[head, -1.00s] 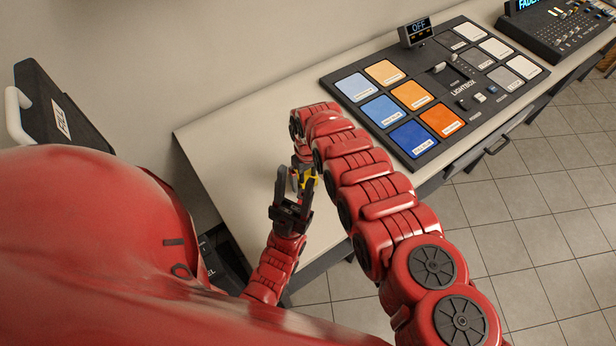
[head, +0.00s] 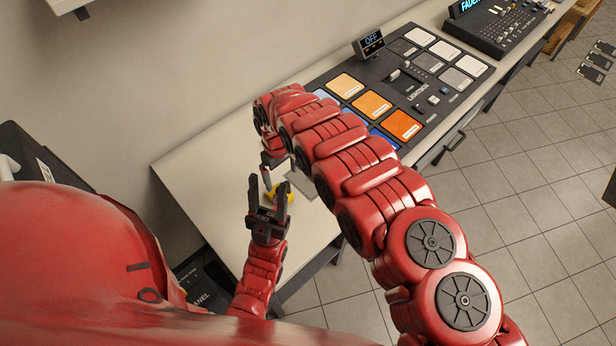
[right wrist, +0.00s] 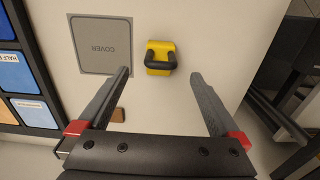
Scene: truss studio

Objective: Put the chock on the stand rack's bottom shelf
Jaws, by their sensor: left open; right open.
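The chock, a yellow block with a black handle (right wrist: 160,58), lies on the pale bench top, just past and between my right fingertips in the right wrist view. It also shows as a small yellow patch in the head view (head: 281,191), partly hidden by grippers. I cannot make out a stand rack for certain.
A grey plate marked COVER (right wrist: 103,45) lies beside the chock. A small brown piece (right wrist: 118,115) shows behind my right gripper's finger. The lightbox panel (head: 440,50) and a fader console (head: 495,30) fill the bench's far part. A wooden stand (head: 575,28) is at the top right.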

